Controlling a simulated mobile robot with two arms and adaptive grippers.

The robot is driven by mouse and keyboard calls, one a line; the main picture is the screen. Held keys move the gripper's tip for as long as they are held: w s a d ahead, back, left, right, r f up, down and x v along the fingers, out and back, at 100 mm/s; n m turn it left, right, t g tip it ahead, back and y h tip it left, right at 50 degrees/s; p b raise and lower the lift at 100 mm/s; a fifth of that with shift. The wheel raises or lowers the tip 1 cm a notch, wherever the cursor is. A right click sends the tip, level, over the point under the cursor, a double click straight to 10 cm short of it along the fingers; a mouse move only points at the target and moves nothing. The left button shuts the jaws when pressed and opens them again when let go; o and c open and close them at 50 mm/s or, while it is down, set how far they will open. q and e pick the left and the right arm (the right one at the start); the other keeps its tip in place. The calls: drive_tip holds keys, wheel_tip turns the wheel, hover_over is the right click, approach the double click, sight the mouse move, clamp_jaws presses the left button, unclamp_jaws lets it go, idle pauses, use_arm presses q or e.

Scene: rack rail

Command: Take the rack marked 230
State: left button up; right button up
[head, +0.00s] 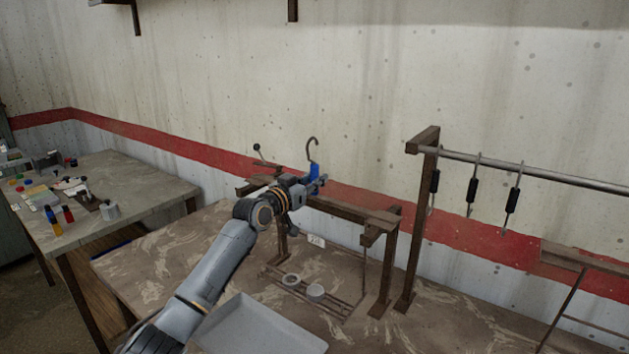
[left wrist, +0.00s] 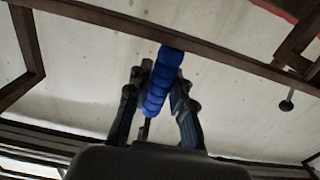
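My left gripper (head: 318,184) is at a blue grip with a dark open hook (head: 312,150) standing up above it, over a dark wooden stand (head: 345,209). In the left wrist view, the ridged blue grip (left wrist: 158,85) lies between the two fingers of my left gripper (left wrist: 158,98), which appear closed against it. Below the stand is a wire rack (head: 334,300) with small round pots. A white tag (head: 316,241) shows near it; I cannot read its number. The join between grip and wire rack is hidden. My right gripper is not in view.
A metal rail (head: 530,172) at right carries several hooks with black grips (head: 512,200). A grey tray (head: 256,328) lies at the table front. Another table (head: 130,188) with coloured items stands at left. A wooden bar (head: 575,256) is at far right.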

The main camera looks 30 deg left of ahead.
sight(311, 168)
use_arm(q)
clamp_jaws()
drive_tip(key=shift+a+r+p, duration=0.1)
drive_tip(key=shift+r+p, duration=1.1)
drive_tip(key=shift+r, duration=0.55)
drive_tip(key=shift+s, duration=0.15)
